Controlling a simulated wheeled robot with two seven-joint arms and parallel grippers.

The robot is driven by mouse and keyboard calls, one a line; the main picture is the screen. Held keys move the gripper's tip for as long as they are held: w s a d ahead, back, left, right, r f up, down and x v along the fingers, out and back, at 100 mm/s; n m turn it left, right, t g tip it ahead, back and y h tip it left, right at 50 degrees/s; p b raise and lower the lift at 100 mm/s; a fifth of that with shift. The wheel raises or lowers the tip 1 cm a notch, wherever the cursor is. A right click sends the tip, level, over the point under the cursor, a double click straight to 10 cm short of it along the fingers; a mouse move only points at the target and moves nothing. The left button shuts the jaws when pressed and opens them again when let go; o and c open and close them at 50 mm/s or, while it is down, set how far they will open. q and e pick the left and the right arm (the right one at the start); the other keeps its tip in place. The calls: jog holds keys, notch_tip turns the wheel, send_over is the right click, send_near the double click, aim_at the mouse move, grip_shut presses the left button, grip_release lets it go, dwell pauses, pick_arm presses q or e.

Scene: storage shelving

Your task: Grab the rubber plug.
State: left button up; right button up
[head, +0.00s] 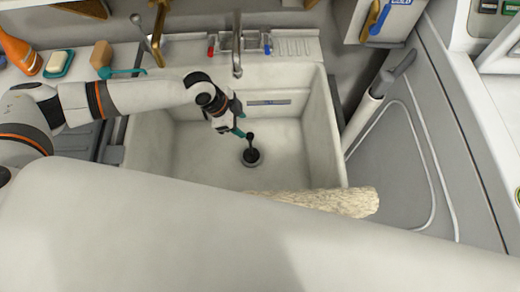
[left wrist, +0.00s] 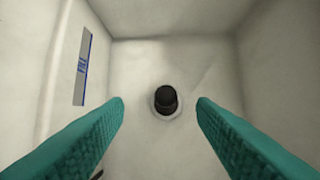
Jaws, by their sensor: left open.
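The dark rubber plug (head: 252,157) sits at the drain on the floor of the white sink (head: 190,160). A thin dark upright part rises from it in the head view. In the left wrist view the plug (left wrist: 165,98) shows as a black cylinder within a pale drain ring, centred between the two fingers but farther off. My left gripper (head: 240,120) is inside the sink, above and slightly left of the plug. Its teal fingers are spread wide with nothing between them, also in the left wrist view (left wrist: 160,103). My right gripper is out of view.
A tap (head: 237,45) stands over the sink's back edge. A rough beige roll (head: 335,202) lies along the near rim. A soap dish (head: 58,64), an orange bottle (head: 20,50) and a brush (head: 102,56) are on the left counter. The sink floor around the plug looks clear.

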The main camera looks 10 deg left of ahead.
pick_arm(q)
send_over(251, 147)
jog(key=a, duration=0.2)
notch_tip(251, 147, down, 6)
jog(key=r, duration=0.1)
jog(key=s+x, duration=0.1)
jog(key=x, duration=0.5)
jog(key=shift+w+f+g+b, duration=0.2)
jog(key=shift+w+g+b, duration=0.1)
jog(key=shift+w+b, duration=0.05)
jog(key=shift+d, duration=0.1)
grip_shut()
